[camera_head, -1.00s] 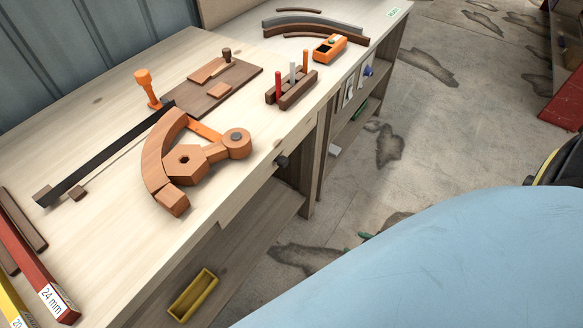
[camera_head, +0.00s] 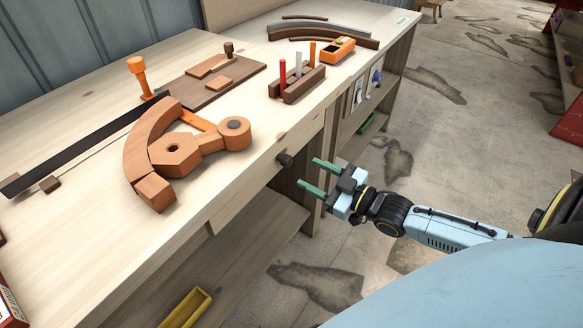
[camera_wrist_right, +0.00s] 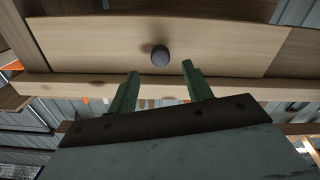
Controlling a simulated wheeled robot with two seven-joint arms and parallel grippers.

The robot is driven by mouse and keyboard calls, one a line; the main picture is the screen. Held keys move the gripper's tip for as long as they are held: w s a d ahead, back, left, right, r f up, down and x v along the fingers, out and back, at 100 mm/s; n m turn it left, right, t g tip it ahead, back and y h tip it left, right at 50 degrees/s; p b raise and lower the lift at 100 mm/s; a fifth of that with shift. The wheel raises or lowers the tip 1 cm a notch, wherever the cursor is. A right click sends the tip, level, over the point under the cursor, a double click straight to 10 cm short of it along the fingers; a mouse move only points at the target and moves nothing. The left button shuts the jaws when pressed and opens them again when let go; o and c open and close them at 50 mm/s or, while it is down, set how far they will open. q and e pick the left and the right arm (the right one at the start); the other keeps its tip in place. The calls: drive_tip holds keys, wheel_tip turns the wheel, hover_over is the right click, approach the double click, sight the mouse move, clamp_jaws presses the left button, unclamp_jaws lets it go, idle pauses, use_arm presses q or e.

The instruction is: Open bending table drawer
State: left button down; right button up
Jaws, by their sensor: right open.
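The wooden bending table (camera_head: 75,245) runs along the left in the head view. Its drawer front (camera_head: 252,186) carries a round dark knob (camera_head: 284,159) and looks closed. The drawer front (camera_wrist_right: 100,45) and knob (camera_wrist_right: 160,56) also show in the right wrist view. My right gripper (camera_head: 317,176) is open and empty, its two green fingers pointing at the table front, just right of the knob and apart from it. In the wrist view the knob lies beyond the fingertips (camera_wrist_right: 160,70), between their lines. My left gripper is not in view.
A wooden bending jig (camera_head: 175,150) and a rack with coloured markers (camera_head: 298,85) stand on the tabletop. A yellow tray (camera_head: 187,308) lies on the lower shelf. The concrete floor (camera_head: 440,130) right of the table is open.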

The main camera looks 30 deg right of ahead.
sight(290, 163)
drive_tip(key=b+x, duration=0.1)
drive_tip(key=x, duration=0.4)
drive_tip(key=shift+w+a, duration=0.1)
drive_tip(key=shift+w, duration=0.1)
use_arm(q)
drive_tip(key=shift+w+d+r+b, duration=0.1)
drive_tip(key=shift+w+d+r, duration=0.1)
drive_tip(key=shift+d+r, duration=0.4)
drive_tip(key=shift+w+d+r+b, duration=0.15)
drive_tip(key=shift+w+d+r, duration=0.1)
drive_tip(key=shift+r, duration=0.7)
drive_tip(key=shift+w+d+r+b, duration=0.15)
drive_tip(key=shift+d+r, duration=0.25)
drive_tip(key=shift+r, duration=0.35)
use_arm(e)
drive_tip(key=shift+w+a, duration=0.25)
drive_tip(key=shift+w, duration=0.35)
clamp_jaws()
